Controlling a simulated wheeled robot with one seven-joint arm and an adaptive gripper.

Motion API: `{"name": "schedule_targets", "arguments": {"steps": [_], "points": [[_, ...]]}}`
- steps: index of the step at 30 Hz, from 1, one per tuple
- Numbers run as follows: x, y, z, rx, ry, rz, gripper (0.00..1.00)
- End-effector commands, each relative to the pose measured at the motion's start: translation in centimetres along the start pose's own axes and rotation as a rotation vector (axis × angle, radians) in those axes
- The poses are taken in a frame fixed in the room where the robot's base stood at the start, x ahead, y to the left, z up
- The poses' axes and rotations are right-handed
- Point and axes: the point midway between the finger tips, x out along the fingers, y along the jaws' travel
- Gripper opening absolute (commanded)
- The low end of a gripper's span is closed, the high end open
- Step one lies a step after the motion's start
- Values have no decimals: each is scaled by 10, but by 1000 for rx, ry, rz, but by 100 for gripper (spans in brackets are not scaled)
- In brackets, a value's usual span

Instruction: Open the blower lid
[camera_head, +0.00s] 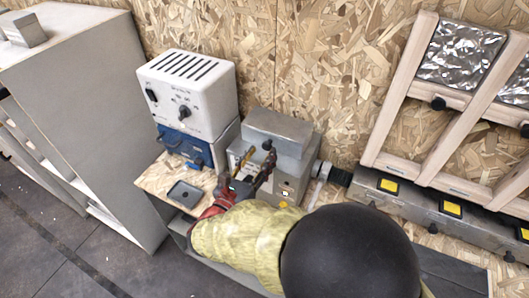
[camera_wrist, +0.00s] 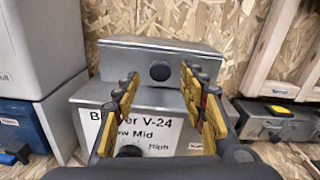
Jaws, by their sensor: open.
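The blower (camera_wrist: 90,125) is a grey metal box with a white label reading "V-24", "Mid" and "High". Its grey lid (camera_head: 283,126) sits down on top and looks closed; it also shows in the wrist view (camera_wrist: 118,62). A dark round knob (camera_wrist: 159,70) is on the lid's front face. My gripper (camera_wrist: 159,78) is open and empty, with yellow-padded fingers to either side of the knob in the picture. In the head view my gripper (camera_head: 257,164) is at the blower's front, near the knob. I cannot tell whether the fingers touch it. The fingers hide parts of the label.
A white vented box (camera_head: 210,95) stands on a blue unit (camera_head: 182,146) to the left, beside a tall grey cabinet (camera_head: 85,90). A wooden frame (camera_head: 400,90) leans at the right above a grey panel with yellow labels (camera_head: 410,206). A chipboard wall (camera_head: 310,60) is behind.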

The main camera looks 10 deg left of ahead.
Motion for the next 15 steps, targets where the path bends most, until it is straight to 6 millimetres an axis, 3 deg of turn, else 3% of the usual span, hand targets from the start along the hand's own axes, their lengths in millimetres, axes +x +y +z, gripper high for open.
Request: {"name": "schedule_targets", "arguments": {"steps": [6, 15], "points": [[22, 0, -1, 1, 1, -2, 42], [25, 0, 0, 1, 1, 0, 42]]}}
